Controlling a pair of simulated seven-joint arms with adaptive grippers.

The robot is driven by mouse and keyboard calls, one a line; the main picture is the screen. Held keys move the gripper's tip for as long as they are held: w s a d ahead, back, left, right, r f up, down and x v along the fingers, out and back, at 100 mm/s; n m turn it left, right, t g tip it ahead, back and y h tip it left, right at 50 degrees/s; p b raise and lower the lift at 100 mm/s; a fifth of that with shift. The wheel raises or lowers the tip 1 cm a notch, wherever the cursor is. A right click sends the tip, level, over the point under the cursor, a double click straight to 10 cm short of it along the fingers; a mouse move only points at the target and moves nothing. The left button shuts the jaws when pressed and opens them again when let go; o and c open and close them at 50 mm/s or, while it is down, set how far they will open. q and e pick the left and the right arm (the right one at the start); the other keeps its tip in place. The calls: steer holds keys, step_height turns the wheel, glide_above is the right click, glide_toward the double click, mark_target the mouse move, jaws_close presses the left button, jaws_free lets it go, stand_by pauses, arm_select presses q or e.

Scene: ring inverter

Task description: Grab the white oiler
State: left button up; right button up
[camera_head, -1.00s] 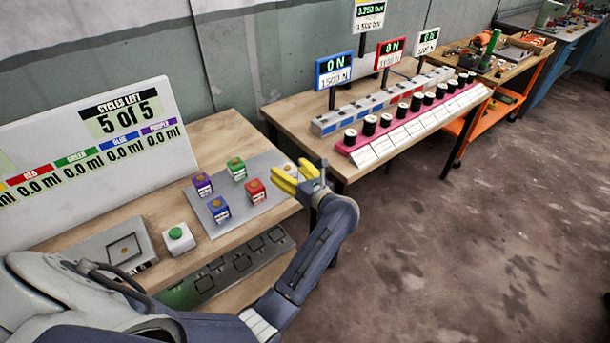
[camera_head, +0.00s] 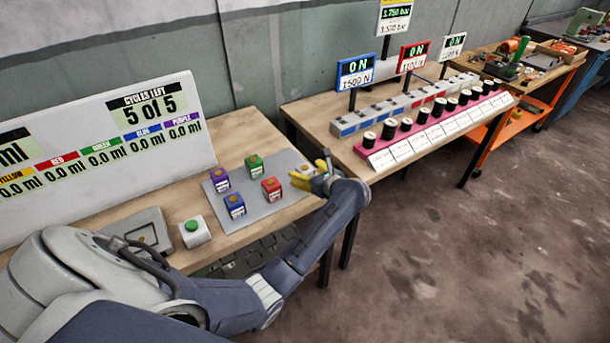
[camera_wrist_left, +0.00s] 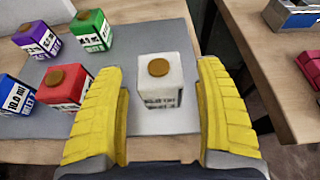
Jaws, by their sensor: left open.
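The white oiler (camera_wrist_left: 168,87) is a small white block with a round brown-gold cap and dark print. It stands upright on the grey plate (camera_wrist_left: 160,31), between the two yellow fingers of my left gripper (camera_wrist_left: 160,72) in the left wrist view. Gaps show on both sides, so the fingers are open and not closed on it. In the head view my left gripper (camera_head: 304,178) is at the plate's right end, and the oiler (camera_head: 307,169) is partly hidden by it. My right gripper is not in view.
Purple (camera_wrist_left: 37,40), green (camera_wrist_left: 92,31), red (camera_wrist_left: 67,90) and blue (camera_wrist_left: 15,98) oilers stand left of the white one on the same plate. A green button box (camera_head: 194,231) is nearer. A second table (camera_head: 340,150) with black-capped items stands to the right.

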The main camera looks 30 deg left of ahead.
arm_select(q)
steer(key=shift+x, duration=0.8)
steer(key=shift+c, duration=0.3)
steer(key=c, duration=1.3)
